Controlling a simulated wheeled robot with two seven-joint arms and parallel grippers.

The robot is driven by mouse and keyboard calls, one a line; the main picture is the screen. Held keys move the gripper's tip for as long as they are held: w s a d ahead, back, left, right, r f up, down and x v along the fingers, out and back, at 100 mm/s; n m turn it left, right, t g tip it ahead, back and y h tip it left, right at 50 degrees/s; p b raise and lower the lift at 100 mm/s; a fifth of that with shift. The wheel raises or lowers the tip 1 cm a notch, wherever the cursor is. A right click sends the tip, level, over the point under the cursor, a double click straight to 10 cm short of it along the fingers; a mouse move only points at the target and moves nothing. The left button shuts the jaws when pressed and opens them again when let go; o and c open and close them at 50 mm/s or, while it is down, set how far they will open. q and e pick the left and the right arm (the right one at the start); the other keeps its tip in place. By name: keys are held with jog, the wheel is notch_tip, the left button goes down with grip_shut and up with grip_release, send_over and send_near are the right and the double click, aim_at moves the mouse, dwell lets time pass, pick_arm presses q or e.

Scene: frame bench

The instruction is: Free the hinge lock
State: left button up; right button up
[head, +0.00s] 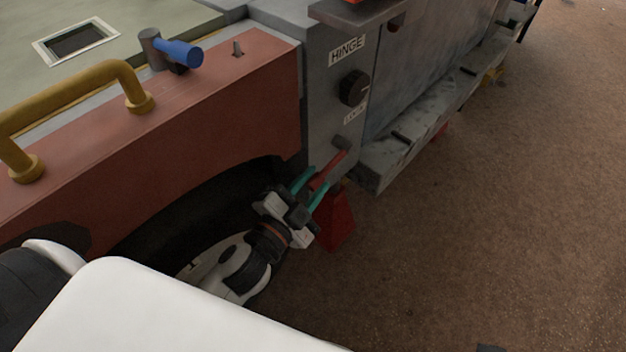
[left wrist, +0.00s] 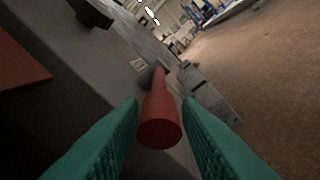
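A red lever handle (head: 329,168) with a grey base sticks out from the grey panel (head: 322,109), below a label that seems to read LOCK (head: 354,115). A black knob (head: 354,88) sits above it, under the HINGE label (head: 347,50). My left gripper (head: 314,186) has its teal fingers on either side of the handle. In the left wrist view the red handle (left wrist: 160,118) lies between the fingertips (left wrist: 160,103), with a narrow gap at each side, so the gripper looks open. My right gripper is not in view.
A rust-red fender (head: 200,120) with a yellow grab bar (head: 70,90) and a blue-handled part (head: 178,52) is at left. A grey step ledge (head: 400,160) runs back to the right. A red block (head: 338,220) stands below the handle.

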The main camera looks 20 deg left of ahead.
pick_arm(q)
jog(key=shift+w, duration=0.25)
grip_shut()
jog(key=shift+f, duration=0.1)
